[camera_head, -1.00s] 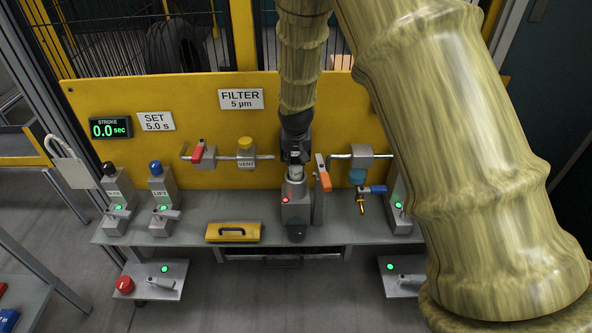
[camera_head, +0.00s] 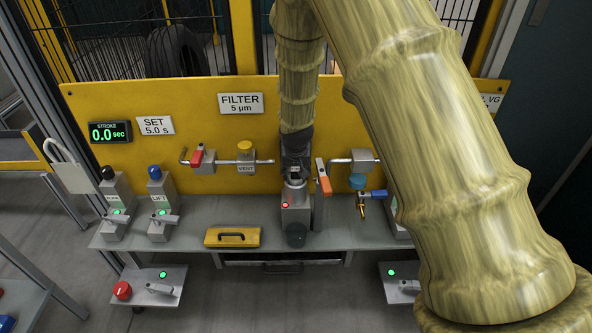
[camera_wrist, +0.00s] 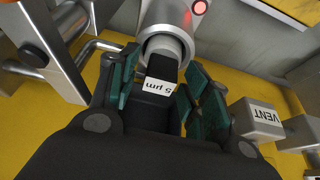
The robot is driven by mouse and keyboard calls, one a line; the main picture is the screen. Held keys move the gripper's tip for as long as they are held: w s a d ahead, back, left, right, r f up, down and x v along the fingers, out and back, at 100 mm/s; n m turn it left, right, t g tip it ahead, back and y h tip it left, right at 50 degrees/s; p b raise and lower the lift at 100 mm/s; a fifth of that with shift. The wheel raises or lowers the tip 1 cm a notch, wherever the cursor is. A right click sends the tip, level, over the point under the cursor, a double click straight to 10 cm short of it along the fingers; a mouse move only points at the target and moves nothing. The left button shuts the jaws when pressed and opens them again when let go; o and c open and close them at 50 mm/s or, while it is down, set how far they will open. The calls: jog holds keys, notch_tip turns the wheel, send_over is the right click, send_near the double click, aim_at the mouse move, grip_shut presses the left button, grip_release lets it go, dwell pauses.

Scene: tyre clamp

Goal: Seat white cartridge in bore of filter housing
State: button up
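The filter housing (camera_head: 296,212) is a grey metal block with a red light, standing on the bench below the FILTER sign. Its round bore rim (camera_wrist: 165,42) shows at the top of the wrist view. My gripper (camera_wrist: 158,92) points down over the housing, its green-padded fingers on either side of the cartridge's black top (camera_wrist: 161,66), which carries a "5 µm" label.
An orange-handled lever (camera_head: 323,178) stands close to the right of the housing. A VENT valve (camera_head: 245,160) and pipe are at its left. A yellow tray with a black handle (camera_head: 232,237) lies on the bench (camera_head: 190,240) to the left.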

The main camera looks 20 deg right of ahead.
jog(key=shift+r, duration=0.1)
jog(key=p+v, duration=0.3)
jog(key=v, duration=0.9)
dwell(0.4)
